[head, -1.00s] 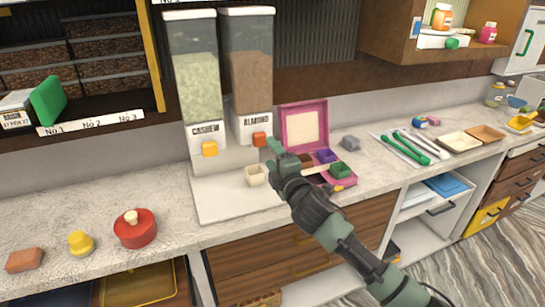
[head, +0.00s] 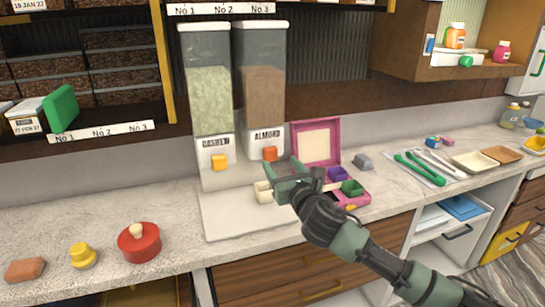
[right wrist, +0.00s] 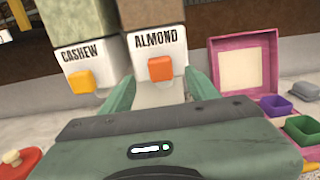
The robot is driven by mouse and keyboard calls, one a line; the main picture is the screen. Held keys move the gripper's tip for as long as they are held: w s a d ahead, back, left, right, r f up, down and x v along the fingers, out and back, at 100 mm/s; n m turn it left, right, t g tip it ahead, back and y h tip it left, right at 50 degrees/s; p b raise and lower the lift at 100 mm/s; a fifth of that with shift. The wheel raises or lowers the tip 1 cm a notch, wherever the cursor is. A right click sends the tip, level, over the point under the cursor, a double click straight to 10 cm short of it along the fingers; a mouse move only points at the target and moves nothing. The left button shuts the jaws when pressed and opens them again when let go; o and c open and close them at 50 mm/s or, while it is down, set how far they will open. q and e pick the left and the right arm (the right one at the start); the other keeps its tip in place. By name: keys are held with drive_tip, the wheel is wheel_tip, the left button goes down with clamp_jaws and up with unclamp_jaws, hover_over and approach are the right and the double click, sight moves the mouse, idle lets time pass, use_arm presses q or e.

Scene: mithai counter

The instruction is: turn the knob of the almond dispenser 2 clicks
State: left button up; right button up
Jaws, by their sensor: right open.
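The almond dispenser (head: 262,95) is a tall clear hopper of brown contents with a white front labelled ALMOND. Its orange knob (head: 270,154) shows on that front, and also in the right wrist view (right wrist: 161,68). My right gripper (head: 283,166) is open, just below and in front of the knob. In the right wrist view its green fingers (right wrist: 160,92) stand apart on either side of the almond front, with the knob between them farther ahead and no contact visible. The cashew dispenser (head: 209,90) with a yellow knob (head: 219,161) stands to the left. My left gripper is not in view.
A cream cup (head: 263,192) sits on the white base (head: 225,215), partly behind my right gripper. A pink open box (head: 316,142) and small coloured bins (head: 352,188) are close on the right. A red lidded pot (head: 139,243) stands left on the counter.

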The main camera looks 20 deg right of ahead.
sight(275, 156)
drive_tip(key=w+p, duration=0.1)
drive_tip(key=w, duration=0.6)
drive_tip(key=shift+w+a, duration=0.15)
drive_tip(key=shift+w, duration=0.15)
clamp_jaws()
drive_tip(key=shift+m, duration=0.3)
drive_tip(key=m+p, duration=0.1)
drive_tip(key=m, duration=0.1)
drive_tip(key=shift+m, duration=0.4)
drive_tip(key=m, duration=0.4)
drive_tip(key=shift+d+f+m+p, duration=0.15)
drive_tip(key=shift+d+m+p, duration=0.15)
drive_tip(key=shift+p, duration=0.1)
drive_tip(key=m, duration=0.4)
drive_tip(key=shift+d+f+m, duration=0.15)
drive_tip(key=shift+m, duration=0.15)
drive_tip(key=m, duration=0.5)
drive_tip(key=shift+f, duration=0.25)
